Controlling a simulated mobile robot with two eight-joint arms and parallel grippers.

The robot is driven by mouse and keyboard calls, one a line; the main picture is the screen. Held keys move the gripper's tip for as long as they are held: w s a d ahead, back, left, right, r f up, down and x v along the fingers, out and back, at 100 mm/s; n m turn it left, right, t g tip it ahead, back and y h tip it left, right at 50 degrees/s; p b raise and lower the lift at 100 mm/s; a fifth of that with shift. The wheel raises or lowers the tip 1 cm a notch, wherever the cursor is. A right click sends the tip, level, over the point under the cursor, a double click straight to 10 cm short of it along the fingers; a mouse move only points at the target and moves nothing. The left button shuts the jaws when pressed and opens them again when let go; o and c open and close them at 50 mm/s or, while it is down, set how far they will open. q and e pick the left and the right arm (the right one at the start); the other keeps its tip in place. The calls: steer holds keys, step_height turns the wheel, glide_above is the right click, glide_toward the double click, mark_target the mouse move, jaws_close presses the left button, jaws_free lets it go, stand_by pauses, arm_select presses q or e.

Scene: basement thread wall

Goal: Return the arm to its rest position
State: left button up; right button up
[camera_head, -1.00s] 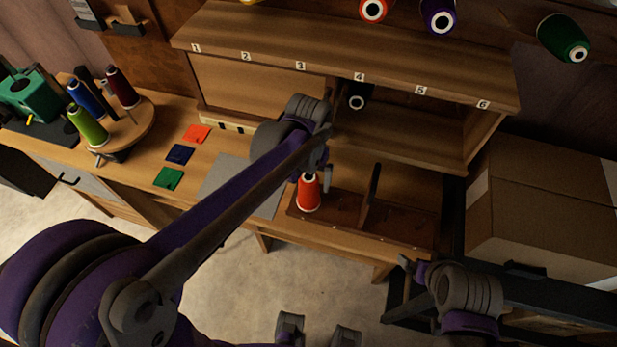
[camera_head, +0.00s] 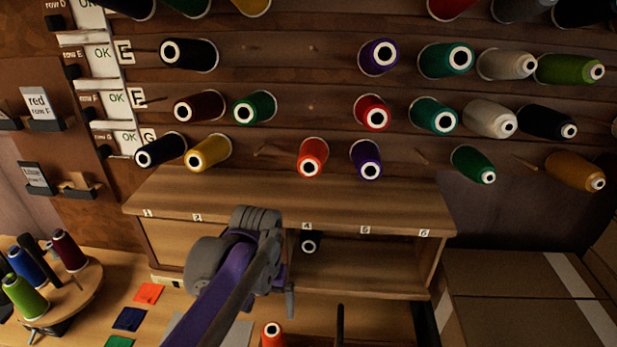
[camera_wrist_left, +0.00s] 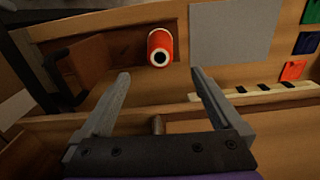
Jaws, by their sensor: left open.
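My left arm (camera_head: 225,285) reaches in from the bottom of the head view, in front of the numbered shelf (camera_head: 365,207). Its left gripper (camera_head: 289,302) is mostly hidden behind the wrist; only a finger shows. In the left wrist view the left gripper (camera_wrist_left: 160,76) is open, with nothing between its fingers. An orange-red spool (camera_wrist_left: 160,48) stands beyond the fingertips, apart from them; it also shows at the bottom edge of the head view (camera_head: 273,334). My right gripper is out of view.
Several thread spools hang on the wall pegs, including an orange one (camera_head: 312,156). A dark spool (camera_head: 309,243) lies in the shelf's open bay. A round stand (camera_head: 85,290) with spools is at left, cardboard boxes (camera_head: 520,290) at right. Coloured patches (camera_head: 148,293) lie on the bench.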

arm_select(q)
steer(key=s+a+f+t, duration=0.2)
steer(key=s+a+f, duration=0.1)
steer(key=s, duration=0.4)
steer(key=s+a+f+t, duration=0.3)
steer(key=s+f, duration=0.3)
steer(key=s, duration=0.1)
steer(key=shift+a+f+n, duration=0.15)
steer(key=shift+a+n, duration=0.15)
steer(key=shift+n, duration=0.1)
steer(key=shift+w, duration=0.1)
stand_by(4.7)
